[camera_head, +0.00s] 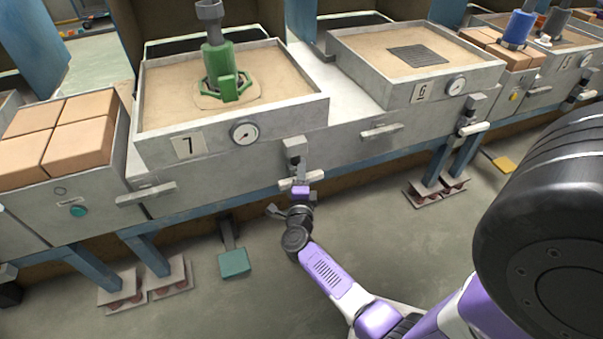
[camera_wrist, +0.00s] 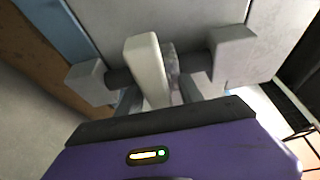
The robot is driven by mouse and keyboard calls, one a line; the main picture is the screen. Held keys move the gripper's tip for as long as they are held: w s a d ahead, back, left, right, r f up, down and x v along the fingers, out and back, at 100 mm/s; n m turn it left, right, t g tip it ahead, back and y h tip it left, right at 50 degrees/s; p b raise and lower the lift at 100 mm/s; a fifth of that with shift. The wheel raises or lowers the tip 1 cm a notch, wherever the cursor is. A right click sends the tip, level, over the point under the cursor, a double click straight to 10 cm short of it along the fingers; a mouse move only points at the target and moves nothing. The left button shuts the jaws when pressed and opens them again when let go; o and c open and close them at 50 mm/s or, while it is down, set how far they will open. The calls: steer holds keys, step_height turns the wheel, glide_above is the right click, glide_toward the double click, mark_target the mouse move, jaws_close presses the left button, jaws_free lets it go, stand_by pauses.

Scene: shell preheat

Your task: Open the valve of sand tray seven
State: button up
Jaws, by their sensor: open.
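Sand tray seven (camera_head: 318,112) is a grey metal tray of sand, marked with a "7" plate (camera_head: 187,145). Its valve (camera_head: 294,150) hangs at the tray's front right, with a cream lever handle (camera_head: 301,179) at its lower end. In the wrist view the handle (camera_wrist: 146,62) crosses a dark pipe between two grey blocks. My gripper (camera_head: 300,189) is at the handle from the front and below. Its jaws are open, with grey fingers partly visible on either side of the handle; contact cannot be told.
A green fixture (camera_head: 222,70) stands in tray seven's sand, and a gauge (camera_head: 245,132) is on its front. Tray six (camera_head: 350,58) is to the right, with its own valve (camera_head: 472,110). A green pedal (camera_head: 234,262) is below tray seven. Blue legs stand under the bench; open floor lies in front.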

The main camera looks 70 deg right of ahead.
jaws_close()
stand_by(1.4)
